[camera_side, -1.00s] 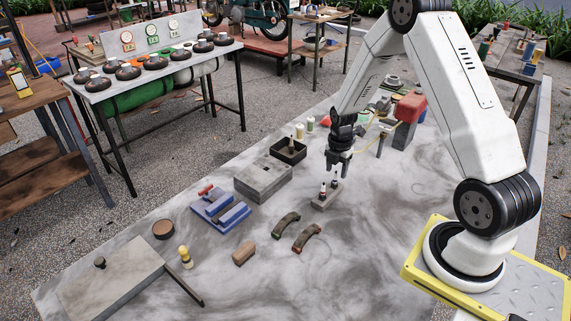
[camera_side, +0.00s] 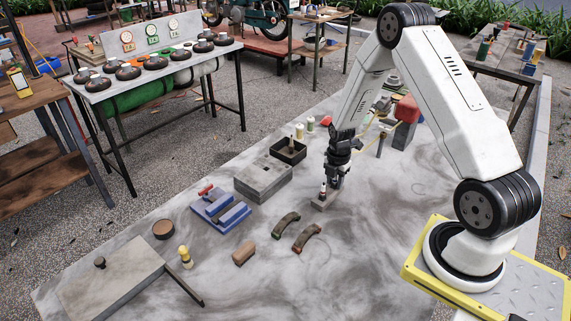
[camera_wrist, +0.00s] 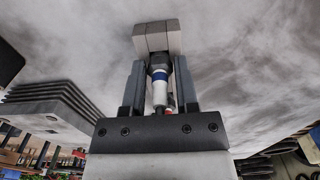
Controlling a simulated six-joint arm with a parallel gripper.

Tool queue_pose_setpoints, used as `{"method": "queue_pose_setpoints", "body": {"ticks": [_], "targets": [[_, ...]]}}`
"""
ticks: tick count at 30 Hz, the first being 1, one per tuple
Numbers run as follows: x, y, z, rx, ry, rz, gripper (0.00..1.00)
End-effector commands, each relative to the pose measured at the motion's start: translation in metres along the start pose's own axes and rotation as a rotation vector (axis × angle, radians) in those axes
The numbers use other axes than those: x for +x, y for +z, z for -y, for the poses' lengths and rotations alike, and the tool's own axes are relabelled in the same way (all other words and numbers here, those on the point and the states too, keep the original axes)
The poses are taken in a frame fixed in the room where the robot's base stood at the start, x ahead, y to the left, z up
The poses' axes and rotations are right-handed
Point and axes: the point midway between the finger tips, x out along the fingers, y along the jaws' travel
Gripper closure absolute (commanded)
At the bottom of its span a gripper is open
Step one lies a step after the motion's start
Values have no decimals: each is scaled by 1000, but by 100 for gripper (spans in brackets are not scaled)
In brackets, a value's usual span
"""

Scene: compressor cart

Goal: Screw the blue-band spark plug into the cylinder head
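The blue-band spark plug (camera_wrist: 160,78) stands between the fingers of my gripper (camera_wrist: 160,86) in the wrist view, with narrow gaps at its sides, so the fingers look open around it. A second plug with a red band (camera_wrist: 171,106) shows partly behind it. The small grey holder block (camera_wrist: 157,38) lies beyond the fingertips. In the side view my gripper (camera_side: 335,180) is low over the holder (camera_side: 322,205), hiding the blue-band plug; the red-band plug (camera_side: 322,190) shows beside it. A grey block with holes on top (camera_side: 262,180), possibly the cylinder head, sits to the left.
A dark square tray (camera_side: 288,152) stands behind the grey block. A red-topped part (camera_side: 408,108) is at the back right. The bench is clear right of the holder.

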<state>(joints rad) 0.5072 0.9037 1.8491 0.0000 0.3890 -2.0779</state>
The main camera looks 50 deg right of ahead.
Motion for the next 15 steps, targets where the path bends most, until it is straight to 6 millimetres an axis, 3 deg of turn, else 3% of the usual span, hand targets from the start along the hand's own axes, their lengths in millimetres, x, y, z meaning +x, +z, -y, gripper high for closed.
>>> {"method": "queue_pose_setpoints", "body": {"ticks": [1, 3, 15], "targets": [[0, 0, 0, 0, 0, 0, 81], [0, 0, 0, 0, 0, 0, 100], [-5, 0, 0, 0, 1, 1, 100]]}}
